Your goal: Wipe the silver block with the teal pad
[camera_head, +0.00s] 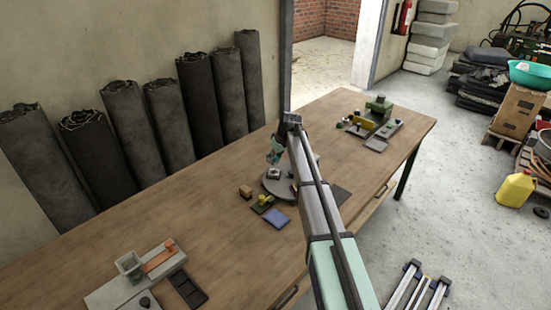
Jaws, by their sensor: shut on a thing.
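My gripper (274,158) hangs down over a round grey plate (274,190) on the wooden table. It is shut on a small teal thing, which I take to be the teal pad; the pad is too small and too mixed with the gripper to outline. The silver block (273,173) sits on the round plate, just below my gripper. I cannot tell whether the pad touches the block. My arm covers the right part of the plate.
An orange-brown block (245,191), a green piece with a yellow knob (263,203) and a blue flat piece (276,218) lie left of and before the plate. Fixtures stand at the table's near left (137,280) and far right (374,123). Dark rolls (158,123) lean behind.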

